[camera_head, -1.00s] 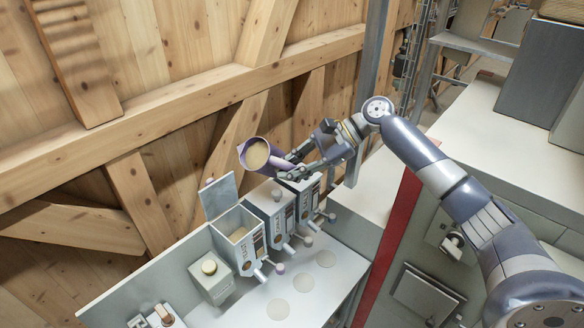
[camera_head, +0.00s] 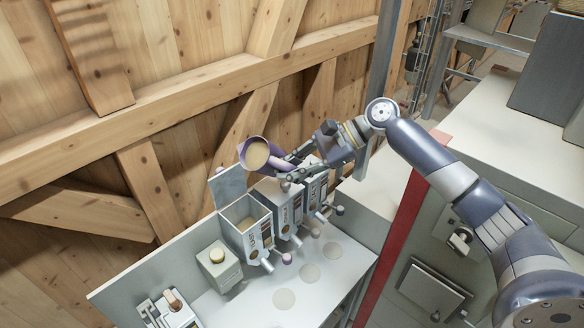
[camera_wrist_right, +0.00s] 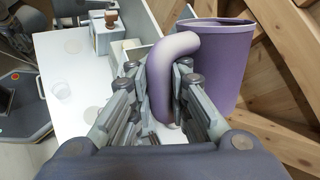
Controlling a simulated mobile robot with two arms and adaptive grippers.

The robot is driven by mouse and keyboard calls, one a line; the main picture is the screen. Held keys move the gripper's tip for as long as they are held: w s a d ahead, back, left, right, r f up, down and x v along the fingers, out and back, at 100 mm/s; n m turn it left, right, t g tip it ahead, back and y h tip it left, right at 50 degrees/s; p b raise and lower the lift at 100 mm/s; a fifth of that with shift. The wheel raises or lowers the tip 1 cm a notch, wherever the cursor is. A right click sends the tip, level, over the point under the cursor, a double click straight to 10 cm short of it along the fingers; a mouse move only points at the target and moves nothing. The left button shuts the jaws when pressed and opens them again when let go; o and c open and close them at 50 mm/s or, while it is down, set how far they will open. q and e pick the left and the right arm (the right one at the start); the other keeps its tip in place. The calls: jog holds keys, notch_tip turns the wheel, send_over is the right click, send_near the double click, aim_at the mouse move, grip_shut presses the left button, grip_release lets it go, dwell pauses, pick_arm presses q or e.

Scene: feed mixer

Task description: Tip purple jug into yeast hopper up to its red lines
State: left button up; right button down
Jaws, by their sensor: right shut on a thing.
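The purple jug (camera_head: 243,149) holds tan contents that show through its mouth in the head view. My right gripper (camera_head: 289,172) is shut on its handle and holds it up behind and above the hoppers. In the right wrist view the gripper (camera_wrist_right: 172,85) is closed around the curved handle, and the jug (camera_wrist_right: 222,70) hangs to the right of the fingers. The yeast hopper (camera_head: 256,244) is the open-topped one at the left of the row, its lid raised, with tan material inside. Its red lines are too small to make out. My left gripper is out of view.
Other hoppers (camera_head: 287,220) stand close to the right of the open one. A small box with a round knob (camera_head: 219,262) stands to its left. The white counter (camera_head: 325,262) in front is mostly clear. A timber wall (camera_head: 150,110) rises behind.

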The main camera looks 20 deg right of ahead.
jog(key=shift+s+a+f+n+t+h, duration=0.3)
jog(key=shift+a+n+t+h, duration=0.5)
jog(key=shift+h, duration=1.05)
jog(key=shift+s+a+f+n+t+h, duration=0.3)
jog(key=shift+a+n+t+h, duration=0.45)
jog(key=shift+h, duration=1.15)
jog(key=shift+s+a+f+n+t+h, duration=0.2)
jog(key=shift+s+a+n+t+h, duration=0.5)
jog(key=shift+h, duration=1.15)
jog(key=shift+w+d+t, duration=0.15)
jog(key=shift+w+t, duration=0.2)
